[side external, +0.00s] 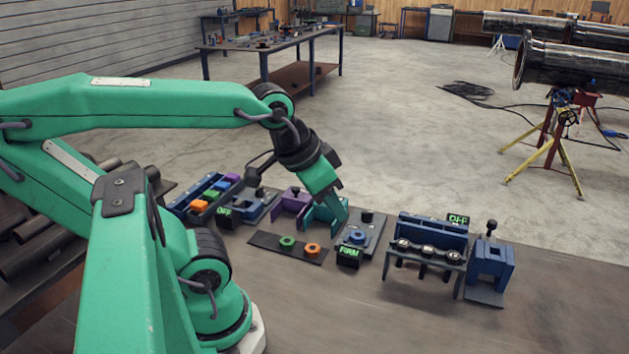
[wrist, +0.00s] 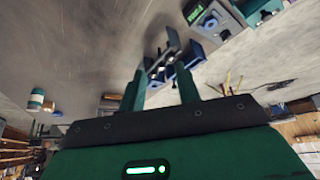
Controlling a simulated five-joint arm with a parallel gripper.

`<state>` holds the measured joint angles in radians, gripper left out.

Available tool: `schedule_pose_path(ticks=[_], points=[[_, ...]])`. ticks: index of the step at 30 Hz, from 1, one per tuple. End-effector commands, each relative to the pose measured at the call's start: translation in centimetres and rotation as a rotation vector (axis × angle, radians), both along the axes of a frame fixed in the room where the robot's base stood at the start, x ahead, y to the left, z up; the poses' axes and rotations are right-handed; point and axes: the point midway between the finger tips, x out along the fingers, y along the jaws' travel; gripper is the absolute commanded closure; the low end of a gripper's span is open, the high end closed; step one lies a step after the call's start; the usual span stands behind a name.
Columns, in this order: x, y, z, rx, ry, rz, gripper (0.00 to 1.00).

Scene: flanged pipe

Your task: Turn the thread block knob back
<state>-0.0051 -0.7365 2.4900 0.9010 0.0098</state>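Several knobbed fixtures stand on the bench, and none is labelled as the thread block. A grey fixture (side external: 372,238) carries a blue ring (side external: 357,237), an upright black knob (side external: 367,215) and a lit sign reading FIRM (side external: 348,251). At the right, a blue block (side external: 495,262) has a black knob (side external: 491,226) on top.
A blue rack with several dark rings (side external: 425,253) stands left of the blue block, near an OFF sign (side external: 458,219). A colourful tray (side external: 190,203) sits at the left. The bench front is clear.

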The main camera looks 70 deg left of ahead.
Motion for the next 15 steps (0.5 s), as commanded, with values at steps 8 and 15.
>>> schedule_pose_path(ticks=[8, 15], points=[[2.5, 1.2, 0.5, 0.034, 0.053, -0.026, 0.67], [6.2, 3.3, 0.6, 0.076, 0.127, -0.073, 0.67]])
